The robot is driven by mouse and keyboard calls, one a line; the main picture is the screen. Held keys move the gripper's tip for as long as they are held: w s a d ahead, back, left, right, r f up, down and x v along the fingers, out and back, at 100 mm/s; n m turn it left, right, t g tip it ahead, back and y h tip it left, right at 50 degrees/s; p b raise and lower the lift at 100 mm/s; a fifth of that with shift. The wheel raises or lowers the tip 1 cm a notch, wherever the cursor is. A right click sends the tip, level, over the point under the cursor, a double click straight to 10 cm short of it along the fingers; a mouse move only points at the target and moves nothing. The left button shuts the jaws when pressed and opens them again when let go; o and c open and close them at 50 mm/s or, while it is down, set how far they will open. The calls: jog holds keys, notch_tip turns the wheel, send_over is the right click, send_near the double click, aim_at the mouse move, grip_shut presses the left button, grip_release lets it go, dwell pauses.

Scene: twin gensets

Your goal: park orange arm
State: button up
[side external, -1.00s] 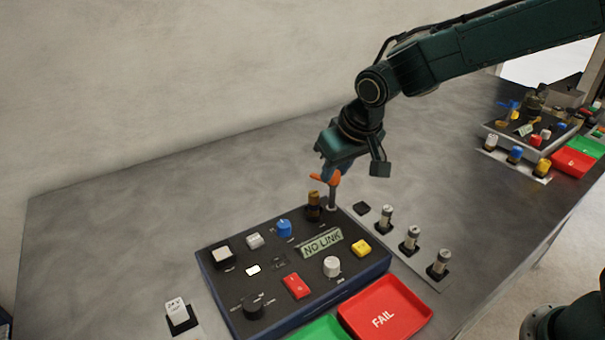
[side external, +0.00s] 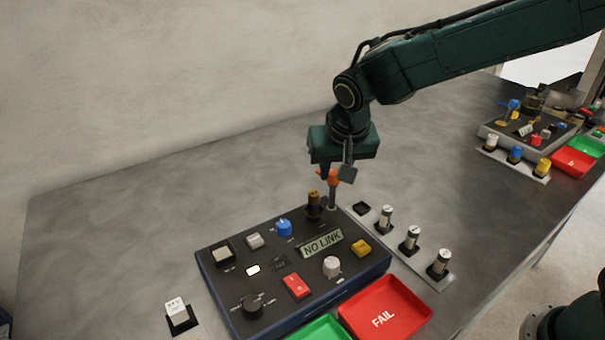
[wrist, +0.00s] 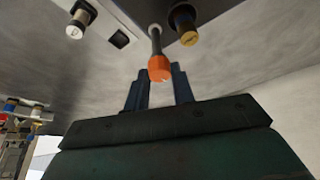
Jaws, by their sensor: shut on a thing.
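The orange arm (side external: 333,178) sits on top of a thin grey post at the back corner of the dark control panel (side external: 222,285). My gripper (side external: 326,173) is above that corner and shut on the orange arm, its fingers partly hiding it. In the wrist view the orange arm (wrist: 159,68) shows end-on between the two finger tips of my gripper (wrist: 161,76), with the post behind it.
A brown-gold knob (side external: 314,205) stands close beside the post. The panel also bears a blue knob (side external: 284,228), a red switch (side external: 297,286) and a "NO LINK" display (side external: 322,243). Several cylinders stand right of it. A red FAIL tray (side external: 410,292) lies in front.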

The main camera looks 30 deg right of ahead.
jog(key=o, duration=1)
jog(key=v, duration=1.3)
jog(key=shift+s+r, duration=0.2)
jog(key=shift+r, duration=0.15)
jog(key=s+d+r+n, duration=0.1)
jog(key=s+d+r, duration=0.1)
jog(key=s+d, duration=0.35)
jog(key=s+d+f+n, duration=0.1)
jog(key=s+d+f, duration=0.1)
jog(key=s, duration=0.3)
jog(key=s+d+f+n+t+y, duration=0.1)
jog(key=s+d, duration=0.4)
jog(key=s, duration=0.1)
jog(key=s+d+f+n, duration=0.1)
jog(key=s+d+f, duration=0.1)
jog(key=s, duration=0.4)
jog(key=shift+s+d+f+n+t+y, duration=0.1)
jog(key=shift+d+f+n+t+y, duration=0.1)
jog(key=shift+d, duration=0.2)
jog(key=shift+s+d+f+n+t+y, duration=0.1)
jog(key=shift+d+y, duration=0.1)
jog(key=shift+d, duration=0.25)
